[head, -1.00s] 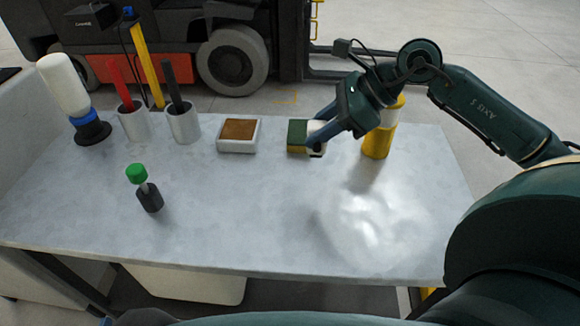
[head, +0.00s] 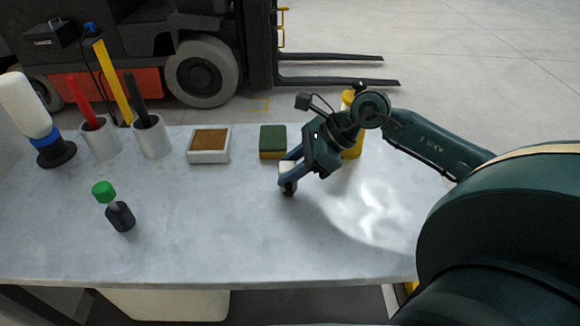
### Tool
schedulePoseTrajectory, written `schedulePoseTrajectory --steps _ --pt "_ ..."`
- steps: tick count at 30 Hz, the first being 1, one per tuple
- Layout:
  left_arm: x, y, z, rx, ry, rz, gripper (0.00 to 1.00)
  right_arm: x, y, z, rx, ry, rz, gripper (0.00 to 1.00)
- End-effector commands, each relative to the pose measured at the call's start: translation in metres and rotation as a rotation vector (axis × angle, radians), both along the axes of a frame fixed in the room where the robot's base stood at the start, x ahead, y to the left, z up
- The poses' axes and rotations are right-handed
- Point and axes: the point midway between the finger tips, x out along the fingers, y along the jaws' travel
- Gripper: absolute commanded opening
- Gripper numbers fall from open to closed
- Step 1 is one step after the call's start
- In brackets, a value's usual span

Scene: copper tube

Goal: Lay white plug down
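The white plug (head: 287,169) shows as a small pale piece between the fingers of my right gripper (head: 287,179), with a dark end below it. The fingers hide most of it. My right gripper appears shut on it, over the table in front of the green and yellow sponge (head: 272,141). I cannot tell whether the plug's lower end touches the table. My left gripper is not in view.
On the grey table (head: 200,230) stand a small bottle with a green cap (head: 120,215), a white dish with a brown top (head: 208,146), two cups (head: 151,138) with tools, a white bottle (head: 24,105) and a yellow bottle (head: 353,146). The front middle is clear.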

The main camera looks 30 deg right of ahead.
Motion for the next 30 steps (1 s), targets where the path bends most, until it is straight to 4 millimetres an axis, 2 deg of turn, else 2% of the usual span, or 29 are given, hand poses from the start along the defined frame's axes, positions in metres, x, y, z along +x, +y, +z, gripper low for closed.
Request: schedulePoseTrajectory --steps 1,8,17,20,30 --pt "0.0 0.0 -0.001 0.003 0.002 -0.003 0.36 0.0 0.0 0.0 0.0 0.0 0.0 0.36" --pt "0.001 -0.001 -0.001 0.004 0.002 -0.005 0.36 0.0 0.0 0.0 0.0 0.0 0.0 0.54" --pt "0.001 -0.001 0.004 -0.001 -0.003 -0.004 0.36 0.0 0.0 0.003 0.0 0.0 0.0 0.54" --pt "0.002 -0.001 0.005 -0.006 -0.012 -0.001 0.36 -0.004 -0.008 0.008 -0.003 0.002 -0.003 0.54" --pt "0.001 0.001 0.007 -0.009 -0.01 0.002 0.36 -0.026 -0.043 0.052 0.0 0.003 -0.003 0.54"
